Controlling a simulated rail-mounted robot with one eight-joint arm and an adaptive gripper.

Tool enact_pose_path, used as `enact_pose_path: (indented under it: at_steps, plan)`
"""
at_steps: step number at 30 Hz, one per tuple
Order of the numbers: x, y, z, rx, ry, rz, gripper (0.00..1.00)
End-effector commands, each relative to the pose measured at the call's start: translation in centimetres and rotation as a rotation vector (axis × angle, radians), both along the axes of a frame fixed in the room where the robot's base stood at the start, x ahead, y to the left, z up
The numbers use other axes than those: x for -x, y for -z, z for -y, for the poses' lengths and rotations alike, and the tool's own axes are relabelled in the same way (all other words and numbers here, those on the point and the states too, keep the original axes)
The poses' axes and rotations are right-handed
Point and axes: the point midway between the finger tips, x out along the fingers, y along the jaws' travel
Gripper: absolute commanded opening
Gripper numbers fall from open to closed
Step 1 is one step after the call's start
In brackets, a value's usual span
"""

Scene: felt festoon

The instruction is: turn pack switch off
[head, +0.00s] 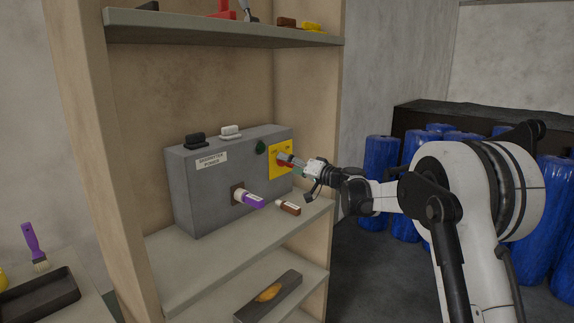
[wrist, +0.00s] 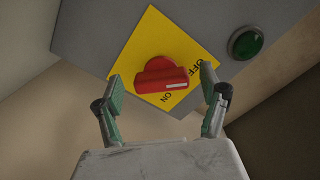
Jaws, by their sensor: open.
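The pack switch is a red rotary knob (wrist: 161,76) on a yellow plate (wrist: 193,42), fixed to the front of a grey box (head: 208,193). In the wrist view the plate reads OFF at the upper right and ON at the lower right. The white mark on the knob lies between the two words, somewhat nearer ON. My gripper (wrist: 161,88) is open, with one finger on each side of the knob. I cannot tell whether the fingers touch it.
A green round lamp (wrist: 245,43) sits beside the plate. A purple-and-white handled item (head: 249,198) sticks out of the box front. A small brown bottle (head: 288,208) lies on the shelf below my gripper. A black item (head: 195,140) and a white item (head: 230,132) rest on the box.

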Motion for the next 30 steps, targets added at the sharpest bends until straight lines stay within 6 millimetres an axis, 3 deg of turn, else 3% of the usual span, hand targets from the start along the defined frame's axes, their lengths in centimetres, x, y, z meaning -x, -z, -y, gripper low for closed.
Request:
enact_pose_path:
  at_steps: [9,15,30]
  plan:
    - [3.7,0.0,5.1,0.0,0.003,0.0,0.75]
    - [5.4,0.0,7.5,0.0,0.001,0.0,0.75]
    - [6.2,0.0,8.5,0.001,-0.001,0.0,0.75]
